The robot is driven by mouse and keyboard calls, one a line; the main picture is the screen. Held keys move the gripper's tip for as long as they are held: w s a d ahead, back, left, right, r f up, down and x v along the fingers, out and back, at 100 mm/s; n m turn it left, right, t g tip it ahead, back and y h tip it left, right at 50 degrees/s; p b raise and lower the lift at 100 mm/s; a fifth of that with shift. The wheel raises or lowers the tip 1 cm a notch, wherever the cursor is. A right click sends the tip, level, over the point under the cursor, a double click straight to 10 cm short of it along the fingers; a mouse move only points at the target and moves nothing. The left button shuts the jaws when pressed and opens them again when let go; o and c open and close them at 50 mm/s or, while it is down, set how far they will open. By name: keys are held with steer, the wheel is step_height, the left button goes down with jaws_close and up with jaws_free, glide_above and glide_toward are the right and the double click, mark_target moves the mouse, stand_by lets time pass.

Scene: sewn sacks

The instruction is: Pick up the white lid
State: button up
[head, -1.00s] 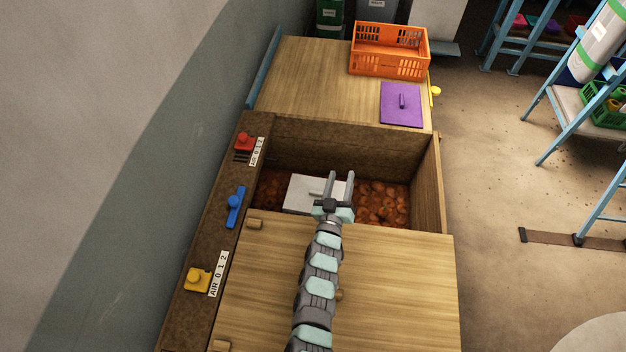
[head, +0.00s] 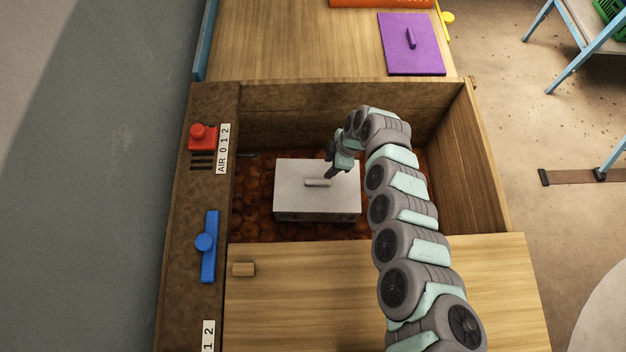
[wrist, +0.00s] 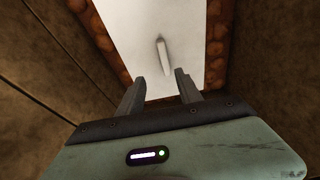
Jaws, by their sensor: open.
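The white lid (head: 290,180) covers a box (head: 318,217) inside the open wooden bin, with a bar handle (head: 317,183) in its middle. My gripper (head: 331,172) hangs at the lid's right side, close to the handle in the head view. In the wrist view the lid (wrist: 145,25) lies beyond my open gripper (wrist: 160,82), and its handle (wrist: 163,55) shows ahead of the gap between the fingers. The gripper holds nothing. My arm hides the area right of the box in the head view.
The bin's walls (head: 490,165) rise around the box, and reddish-brown round contents (head: 257,195) lie around it. A wooden cover (head: 300,310) spans the near side. Red (head: 203,137) and blue (head: 207,245) valves line the left ledge. A purple lid (head: 425,55) lies on the far boards.

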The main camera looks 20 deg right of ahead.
steer(key=b, duration=0.2)
glide_above(318, 182)
steer(key=d, duration=0.2)
step_height(318, 182, down, 6)
steer(key=shift+s+d+r, duration=0.1)
steer(key=x, duration=0.1)
steer(key=b+x, duration=0.1)
steer(key=x, duration=0.1)
steer(key=b+x, duration=0.1)
steer(key=shift+s+a+f, duration=0.25)
steer(key=shift+s+a, duration=0.05)
steer(key=shift+a, duration=0.05)
steer(key=shift+f, duration=0.15)
steer(key=shift+f+b, duration=0.15)
steer(key=shift+b, duration=0.15)
steer(key=shift+c, duration=0.3)
jaws_close()
steer(key=shift+w, duration=0.1)
